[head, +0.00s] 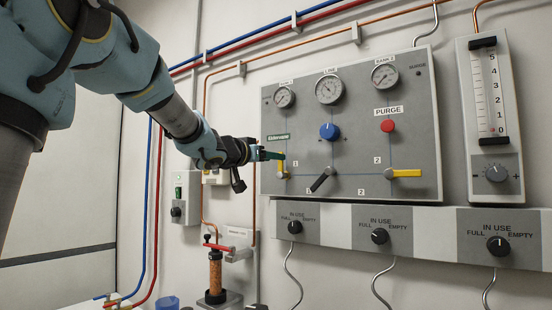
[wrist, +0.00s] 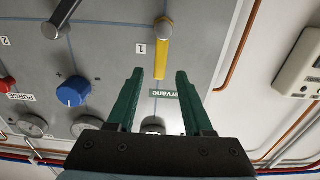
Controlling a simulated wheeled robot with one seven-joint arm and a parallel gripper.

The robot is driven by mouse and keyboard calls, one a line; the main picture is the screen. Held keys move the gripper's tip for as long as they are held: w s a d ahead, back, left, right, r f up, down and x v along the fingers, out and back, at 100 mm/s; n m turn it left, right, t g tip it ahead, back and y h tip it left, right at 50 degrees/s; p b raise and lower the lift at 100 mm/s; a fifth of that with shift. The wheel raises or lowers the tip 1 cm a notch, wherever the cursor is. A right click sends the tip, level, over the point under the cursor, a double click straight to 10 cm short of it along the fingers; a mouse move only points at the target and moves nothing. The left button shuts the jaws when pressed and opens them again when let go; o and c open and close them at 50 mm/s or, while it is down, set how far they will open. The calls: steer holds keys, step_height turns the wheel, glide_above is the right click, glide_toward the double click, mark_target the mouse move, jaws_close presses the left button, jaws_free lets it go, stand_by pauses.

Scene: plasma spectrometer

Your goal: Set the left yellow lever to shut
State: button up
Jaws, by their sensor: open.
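The left yellow lever (head: 282,164) is on the grey gas panel (head: 350,150), near its left edge by a label "1". It stands upright, its handle pointing up from a round pivot. In the wrist view, which is upside down, the lever (wrist: 162,60) points down the picture. My gripper (head: 268,155) is open with green fingers, just left of the lever in the head view. In the wrist view the gripper (wrist: 158,74) has the handle's free end between its fingertips, with a gap on both sides. I cannot tell whether the fingers reach around it in depth.
A second yellow lever (head: 405,173) lies horizontal at the panel's right. A black lever (head: 322,180) sits tilted between them. A blue knob (head: 329,131), red purge button (head: 388,126) and gauges are above. A row of selector knobs (head: 380,236) juts out below.

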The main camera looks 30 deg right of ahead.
steer(key=shift+x, duration=1.4)
steer(key=shift+c, duration=0.2)
jaws_close()
